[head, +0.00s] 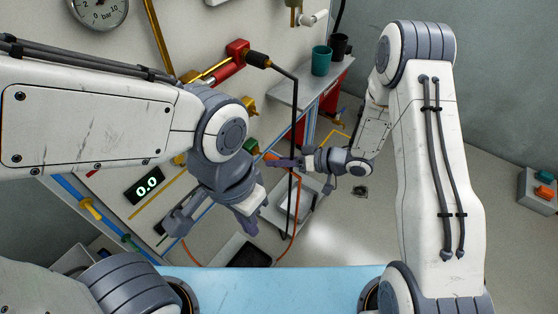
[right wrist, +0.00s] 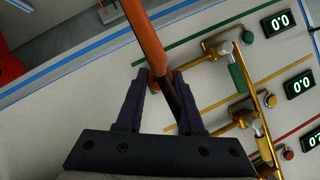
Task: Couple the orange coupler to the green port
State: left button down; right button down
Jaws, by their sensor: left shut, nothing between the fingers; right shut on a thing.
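My right gripper (head: 283,162) is at mid-picture in the head view, shut on the orange coupler (right wrist: 157,68). The coupler shows between its two dark fingers in the right wrist view, with an orange length running up from it. An orange hose (head: 297,215) hangs below the gripper in the head view. A green cylindrical piece (right wrist: 238,78) sits on brass pipework to the right of the held coupler, apart from it; I cannot tell if it is the green port. My left gripper (head: 252,222) is lower in the head view, shut and empty, its fingertips hard to make out.
A wall panel carries a gauge (head: 98,8), brass pipes and a 0.0 display (head: 148,185). A red fitting (head: 238,52) with a black pipe stands out from it. A grey shelf (head: 290,92) holds a teal cup (head: 321,61) and a dark cup.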

jog(key=shift+w+a+p, duration=0.3)
jog(key=shift+w+a, duration=0.55)
jog(key=shift+a, duration=0.3)
jog(key=shift+c, duration=2.2)
grip_release()
jog(key=p+v, duration=0.1)
jog(key=v, duration=0.9)
jog(key=shift+d, duration=0.2)
jog(key=shift+s, duration=0.1)
jog(key=shift+r, duration=0.1)
